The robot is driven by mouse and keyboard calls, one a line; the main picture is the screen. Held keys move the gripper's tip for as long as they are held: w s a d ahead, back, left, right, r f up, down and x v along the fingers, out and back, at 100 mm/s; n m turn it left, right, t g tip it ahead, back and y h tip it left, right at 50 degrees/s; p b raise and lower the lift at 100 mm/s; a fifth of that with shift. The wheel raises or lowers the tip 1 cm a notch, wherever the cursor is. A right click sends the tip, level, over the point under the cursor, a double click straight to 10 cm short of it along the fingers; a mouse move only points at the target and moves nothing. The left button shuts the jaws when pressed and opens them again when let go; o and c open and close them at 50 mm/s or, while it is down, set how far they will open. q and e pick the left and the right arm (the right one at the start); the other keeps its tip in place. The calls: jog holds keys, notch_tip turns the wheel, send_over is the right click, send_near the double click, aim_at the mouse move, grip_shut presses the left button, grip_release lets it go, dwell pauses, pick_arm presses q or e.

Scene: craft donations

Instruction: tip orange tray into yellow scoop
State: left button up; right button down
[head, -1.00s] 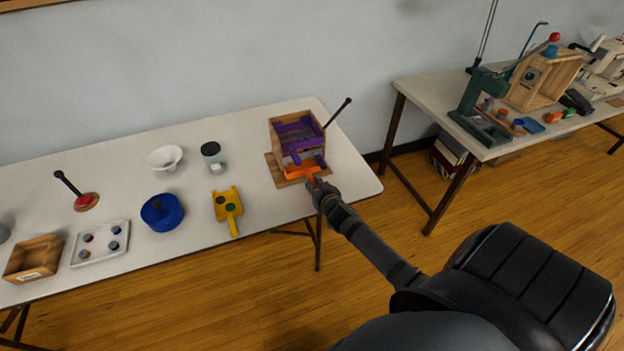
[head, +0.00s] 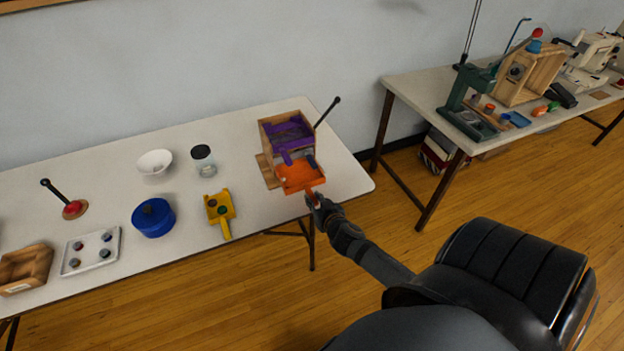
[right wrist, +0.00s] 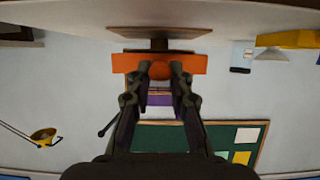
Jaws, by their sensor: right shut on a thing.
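The orange tray (head: 298,178) sticks out from the lower front of a wooden box (head: 270,137) at the table's right end. I cannot tell whether its back edge is clear of the box. A dark item seems to lie at its back. My right gripper (head: 314,199) is shut on the tray's front handle. The right wrist view shows the fingers (right wrist: 161,70) closed around an orange piece in front of the tray's wide orange face (right wrist: 128,63). The yellow scoop (head: 228,224) lies left of the tray, handle toward me, with small dark items in it. My left gripper is out of view.
A purple tray (head: 288,135) sits above in the box, with a black lever (head: 328,112) beside it. A jar (head: 204,161), white bowl (head: 155,163), blue tub (head: 154,218) and white tray (head: 70,266) stand further left. Bare table separates scoop and box.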

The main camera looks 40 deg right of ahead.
jog(key=s+a, duration=0.1)
jog(key=s, duration=0.5)
jog(key=shift+s+a+b, duration=0.15)
jog(key=shift+a+b, duration=0.1)
jog(key=shift+b, duration=0.2)
